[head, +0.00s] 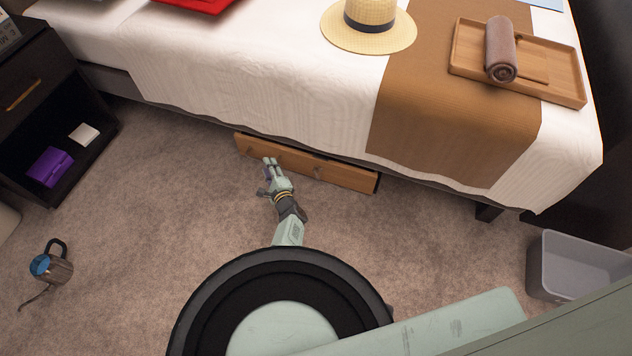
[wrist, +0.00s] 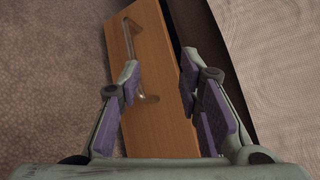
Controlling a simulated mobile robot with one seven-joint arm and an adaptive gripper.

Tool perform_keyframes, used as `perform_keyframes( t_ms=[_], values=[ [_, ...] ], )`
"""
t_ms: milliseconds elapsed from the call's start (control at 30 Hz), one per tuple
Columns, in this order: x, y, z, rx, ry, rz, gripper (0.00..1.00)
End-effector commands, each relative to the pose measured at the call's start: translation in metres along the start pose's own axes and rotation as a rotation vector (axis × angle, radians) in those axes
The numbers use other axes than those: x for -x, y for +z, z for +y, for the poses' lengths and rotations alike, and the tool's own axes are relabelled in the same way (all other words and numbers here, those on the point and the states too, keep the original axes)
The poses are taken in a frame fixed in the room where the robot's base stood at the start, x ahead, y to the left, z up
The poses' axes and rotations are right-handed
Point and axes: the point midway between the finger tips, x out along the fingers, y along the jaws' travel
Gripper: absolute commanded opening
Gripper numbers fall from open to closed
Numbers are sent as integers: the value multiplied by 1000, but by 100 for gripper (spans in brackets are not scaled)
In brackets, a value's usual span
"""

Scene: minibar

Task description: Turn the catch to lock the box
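The box is a low brown wooden front (head: 345,176) under the bed's edge in the head view. It fills the middle of the wrist view as a tilted orange-brown panel (wrist: 165,125). A thin handle (wrist: 137,60) runs along its upper left part. I cannot make out a separate catch. My gripper (head: 269,164) is at the left half of the box front. In the wrist view my gripper (wrist: 158,78) is open, its purple-padded fingers apart over the panel, the left one overlapping the handle's lower end. I cannot tell whether it touches. Nothing is held.
The bed (head: 260,80) overhangs the box, carrying a straw hat (head: 372,25) and a wooden tray (head: 560,92) with a rolled towel (head: 500,50). A dark nightstand (head: 35,100) stands left, a kettle (head: 55,268) lower left, a grey bin (head: 560,265) right. Carpet between is clear.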

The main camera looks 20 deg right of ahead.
Motion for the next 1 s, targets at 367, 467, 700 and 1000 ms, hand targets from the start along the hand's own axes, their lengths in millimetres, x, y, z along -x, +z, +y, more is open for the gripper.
perform_keyframes(
  t_ms=[367,467,700,1000],
  values=[
    [115,-103,34,-669,-645,359,32],
    [127,-110,37,-700,-698,401,32],
    [109,-128,25,-702,-710,407,32],
    [70,-160,2,-702,-707,406,32]
  ],
)
